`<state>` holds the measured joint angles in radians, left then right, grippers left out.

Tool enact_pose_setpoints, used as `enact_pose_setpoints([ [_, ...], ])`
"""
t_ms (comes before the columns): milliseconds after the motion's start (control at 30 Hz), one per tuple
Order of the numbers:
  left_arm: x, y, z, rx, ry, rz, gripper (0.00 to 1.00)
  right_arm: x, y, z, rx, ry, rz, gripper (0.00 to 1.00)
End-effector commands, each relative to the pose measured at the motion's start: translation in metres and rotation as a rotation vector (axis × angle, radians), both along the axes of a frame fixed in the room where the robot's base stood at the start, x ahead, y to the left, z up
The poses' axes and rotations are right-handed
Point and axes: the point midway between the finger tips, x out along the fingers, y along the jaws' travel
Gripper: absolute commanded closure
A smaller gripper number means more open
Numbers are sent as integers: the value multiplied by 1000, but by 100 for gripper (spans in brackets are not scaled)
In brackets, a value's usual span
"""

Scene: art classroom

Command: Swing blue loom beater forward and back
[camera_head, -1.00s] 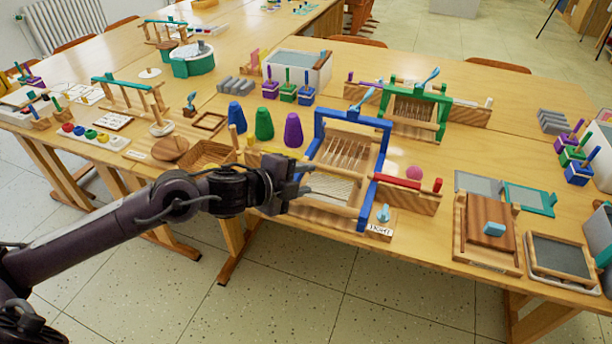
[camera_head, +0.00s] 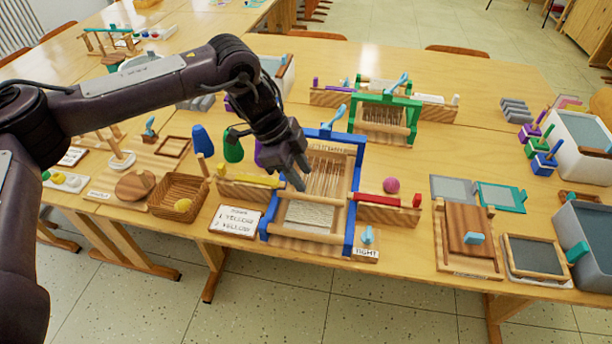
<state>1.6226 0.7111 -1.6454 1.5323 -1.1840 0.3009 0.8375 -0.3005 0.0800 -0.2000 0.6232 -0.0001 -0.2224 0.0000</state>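The blue loom (camera_head: 351,193) stands near the front edge of the table, with blue side posts, a wooden frame and pale threads. Its blue beater bar (camera_head: 345,136) runs across the top at the back, with a light-blue handle (camera_head: 333,117) rising from it. My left gripper (camera_head: 298,182) points down over the left part of the loom, in front of the bar's left end. It hides part of the left post and threads. I cannot tell whether its fingers are apart or touching the loom. My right gripper is not in view.
A yellow shuttle (camera_head: 250,179) lies left of the loom, and a red shuttle (camera_head: 388,201) lies right. A sign card (camera_head: 236,221) and a wicker basket (camera_head: 178,197) are to the left. A green loom (camera_head: 386,118) stands behind. A wooden board (camera_head: 468,237) lies to the right.

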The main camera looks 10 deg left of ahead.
Motion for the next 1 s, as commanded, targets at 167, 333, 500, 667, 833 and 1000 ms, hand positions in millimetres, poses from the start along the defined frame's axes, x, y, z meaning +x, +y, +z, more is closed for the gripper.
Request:
enact_pose_setpoints([
  [167, 2, 8, 4, 36, 32, 35, 64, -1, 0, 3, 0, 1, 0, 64],
  [333, 1, -2, -18, 38, 33, 34, 64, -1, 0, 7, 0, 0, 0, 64],
  [500, 2, -12, -43, 37, 31, 34, 64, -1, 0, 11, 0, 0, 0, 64],
  [667, 3, -19, -59, 35, 29, 34, 64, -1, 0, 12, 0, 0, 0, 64],
  [833, 3, -21, -64, 35, 28, 34, 64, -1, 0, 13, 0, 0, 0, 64],
  [1000, 3, -21, -64, 35, 28, 34, 64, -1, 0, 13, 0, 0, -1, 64],
])
